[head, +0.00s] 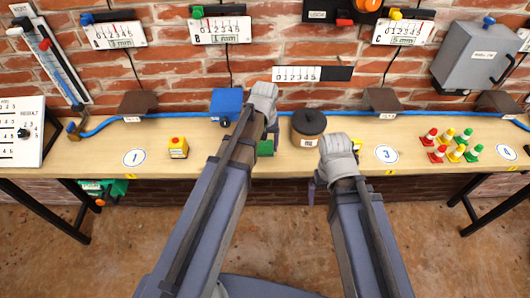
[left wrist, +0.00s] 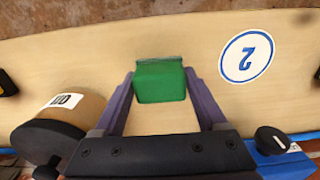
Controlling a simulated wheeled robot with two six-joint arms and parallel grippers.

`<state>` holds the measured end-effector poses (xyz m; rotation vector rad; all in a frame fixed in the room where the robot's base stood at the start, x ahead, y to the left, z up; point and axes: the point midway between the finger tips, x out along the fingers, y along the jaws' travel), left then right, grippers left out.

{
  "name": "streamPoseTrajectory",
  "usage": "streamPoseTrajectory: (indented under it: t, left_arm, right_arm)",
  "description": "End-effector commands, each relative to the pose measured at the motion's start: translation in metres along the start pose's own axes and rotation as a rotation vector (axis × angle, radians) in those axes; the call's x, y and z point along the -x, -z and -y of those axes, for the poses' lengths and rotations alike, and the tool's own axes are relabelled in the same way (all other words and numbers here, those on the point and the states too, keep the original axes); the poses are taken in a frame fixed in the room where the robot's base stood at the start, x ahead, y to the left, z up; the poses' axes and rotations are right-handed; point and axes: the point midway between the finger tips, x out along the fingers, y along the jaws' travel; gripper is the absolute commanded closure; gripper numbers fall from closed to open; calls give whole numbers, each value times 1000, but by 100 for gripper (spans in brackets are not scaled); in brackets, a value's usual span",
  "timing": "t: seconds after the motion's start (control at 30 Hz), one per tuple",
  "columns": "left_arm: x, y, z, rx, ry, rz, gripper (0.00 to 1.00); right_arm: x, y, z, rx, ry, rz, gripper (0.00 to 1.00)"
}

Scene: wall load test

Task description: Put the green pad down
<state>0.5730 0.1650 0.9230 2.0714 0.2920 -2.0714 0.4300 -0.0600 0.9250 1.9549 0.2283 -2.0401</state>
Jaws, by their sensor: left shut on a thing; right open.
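The green pad (head: 265,148) is at the bench's front part, partly hidden behind my left arm in the head view. In the left wrist view the green pad (left wrist: 160,82) sits between the two purple fingers of my left gripper (left wrist: 161,92), which is shut on it. The wooden bench top (left wrist: 90,50) lies beneath; I cannot tell whether the pad touches it. My right gripper (head: 317,192) is open near the bench's front edge, mostly hidden by its own wrist.
A dark-lidded pot (head: 309,128) stands right of the pad, and a blue box (head: 226,104) behind left. A yellow block with a red button (head: 178,148) is further left. Several coloured cones (head: 454,146) stand at right. A blue hose (head: 175,116) runs along the back.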

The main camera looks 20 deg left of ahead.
Motion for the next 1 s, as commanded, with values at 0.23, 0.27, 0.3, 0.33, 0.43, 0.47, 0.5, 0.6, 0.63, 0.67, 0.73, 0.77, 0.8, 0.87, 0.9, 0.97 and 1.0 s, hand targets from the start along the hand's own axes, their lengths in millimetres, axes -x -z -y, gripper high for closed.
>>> streamPoseTrajectory:
  t: [0.23,0.27,0.3,0.33,0.43,0.47,0.5,0.6,0.63,0.67,0.73,0.77,0.8,0.87,0.9,0.97,1.0]
  left_arm:
    - [-24,0,0,0,0,0,84]
    - [-23,0,0,0,0,0,84]
    - [-22,0,0,0,0,0,84]
    - [-22,0,0,0,0,0,84]
    - [-22,0,0,0,0,0,84]
    - [-22,0,0,0,0,0,84]
    - [-24,0,0,0,0,0,84]
    - [-26,0,0,0,0,0,25]
    - [-25,0,0,0,0,0,21]
    - [-25,0,0,0,0,0,18]
    - [-25,0,0,0,0,0,10]
    - [-25,0,0,0,0,0,7]
    - [-25,0,0,0,0,0,2]
    - [-25,0,0,0,0,0,0]
    - [-25,0,0,0,0,0,0]
    - [-25,0,0,0,0,0,0]
    - [-25,0,0,0,0,0,0]
  right_arm:
    - [-24,1,2,0,0,0,1]
    - [-23,1,2,0,0,0,1]
    - [-22,1,2,0,0,0,1]
    - [-22,1,2,0,0,0,1]
    - [-22,1,2,0,0,0,1]
    - [-22,1,2,0,0,0,1]
    - [-24,1,2,0,0,0,1]
    - [-26,2,2,0,0,0,1]
    - [-25,2,2,0,0,0,1]
    - [-25,2,2,0,0,0,1]
    - [-25,2,2,0,0,0,1]
    - [-25,2,2,0,0,0,1]
    - [-25,2,2,0,0,0,1]
    - [-25,2,2,0,0,0,1]
    - [-25,2,2,0,0,0,1]
    - [-25,2,2,0,0,0,1]
    - [-25,2,2,0,0,0,1]
